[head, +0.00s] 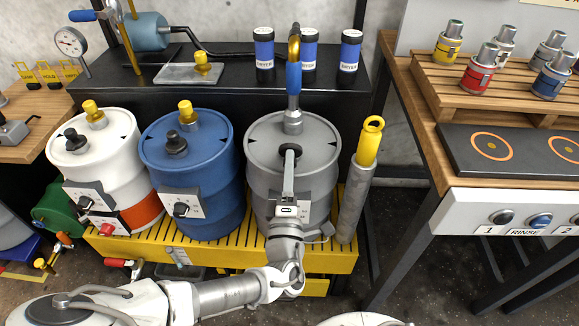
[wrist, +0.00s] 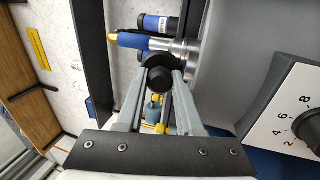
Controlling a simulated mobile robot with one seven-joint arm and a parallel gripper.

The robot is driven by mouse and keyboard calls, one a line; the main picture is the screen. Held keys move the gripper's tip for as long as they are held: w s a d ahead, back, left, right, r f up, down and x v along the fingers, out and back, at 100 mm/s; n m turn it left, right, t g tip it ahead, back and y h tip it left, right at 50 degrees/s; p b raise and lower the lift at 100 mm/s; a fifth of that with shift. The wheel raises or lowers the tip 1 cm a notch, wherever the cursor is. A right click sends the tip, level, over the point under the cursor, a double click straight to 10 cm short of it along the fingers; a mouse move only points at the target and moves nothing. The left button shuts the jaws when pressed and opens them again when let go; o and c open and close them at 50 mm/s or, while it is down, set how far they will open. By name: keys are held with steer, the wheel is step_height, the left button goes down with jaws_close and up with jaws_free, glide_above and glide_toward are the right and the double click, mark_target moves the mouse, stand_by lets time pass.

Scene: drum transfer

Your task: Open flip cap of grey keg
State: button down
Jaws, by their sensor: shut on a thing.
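The grey keg (head: 261,133) stands upright at the right end of a row of three drums. Its black flip cap (head: 290,150) is at the front of the lid, partly hidden by my gripper (head: 289,165). In the wrist view, my gripper (wrist: 158,88) has its two fingers shut on the black cap (wrist: 158,78). A blue-handled tool with a yellow tip (head: 293,80) stands upright in a metal fitting on the lid, just behind the cap. It also shows beyond the fingers in the wrist view (wrist: 138,41). I cannot tell whether the cap is lifted.
A blue drum (head: 205,170) and a white drum (head: 90,145) stand left on the yellow slatted pallet (head: 235,251). A grey cylinder with a yellow top (head: 353,200) stands close right of the keg. Behind is a black bench (head: 220,92) with several blue canisters.

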steer(key=shift+r, duration=0.1)
steer(key=c, duration=0.5)
jaws_free()
steer(key=shift+c, duration=0.2)
